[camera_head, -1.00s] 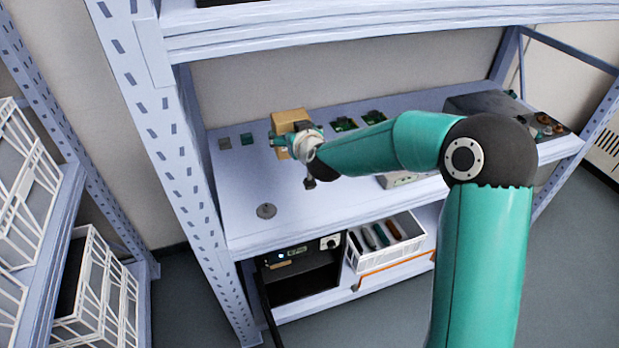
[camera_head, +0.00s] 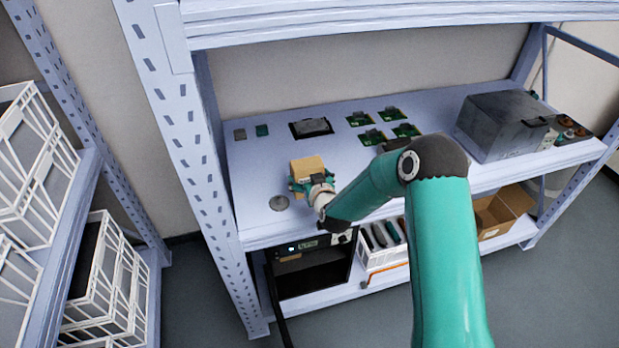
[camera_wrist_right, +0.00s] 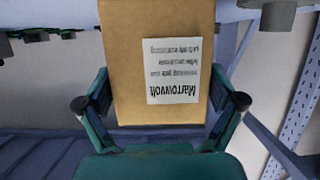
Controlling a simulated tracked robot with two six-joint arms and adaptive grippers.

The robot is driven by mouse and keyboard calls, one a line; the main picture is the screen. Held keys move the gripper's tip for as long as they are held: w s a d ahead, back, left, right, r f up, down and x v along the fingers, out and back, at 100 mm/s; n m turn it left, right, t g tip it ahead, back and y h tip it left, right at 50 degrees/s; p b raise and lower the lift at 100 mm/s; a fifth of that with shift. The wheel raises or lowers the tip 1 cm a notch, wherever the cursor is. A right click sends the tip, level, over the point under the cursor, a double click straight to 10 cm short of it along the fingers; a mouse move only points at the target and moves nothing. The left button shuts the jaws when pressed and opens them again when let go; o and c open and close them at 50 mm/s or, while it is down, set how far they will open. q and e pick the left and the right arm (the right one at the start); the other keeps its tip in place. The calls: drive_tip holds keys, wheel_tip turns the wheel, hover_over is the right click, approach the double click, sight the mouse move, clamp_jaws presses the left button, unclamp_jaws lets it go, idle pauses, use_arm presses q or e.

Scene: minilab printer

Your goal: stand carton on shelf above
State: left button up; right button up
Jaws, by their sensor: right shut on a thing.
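The carton (camera_head: 308,168) is a small brown box in the head view, over the left part of the middle shelf board (camera_head: 250,222). My right gripper (camera_head: 303,184) is shut on it from the front. In the right wrist view the carton (camera_wrist_right: 118,70) stands between the two fingers (camera_wrist_right: 163,110), with a white printed label that reads upside down. I cannot tell whether its base touches the board. The shelf above (camera_head: 420,22) crosses the top of the head view; only its front beam and underside edge show. My left gripper is not in view.
Several green circuit boards (camera_head: 375,137) and a dark flat device (camera_head: 311,127) lie behind the carton. A grey metal box (camera_head: 500,125) stands at the right. A perforated upright (camera_head: 175,130) rises at the left.

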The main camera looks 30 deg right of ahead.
drive_tip(key=shift+f, duration=0.15)
drive_tip(key=shift+f, duration=0.1)
drive_tip(key=o, duration=1)
drive_tip(key=shift+s, duration=0.1)
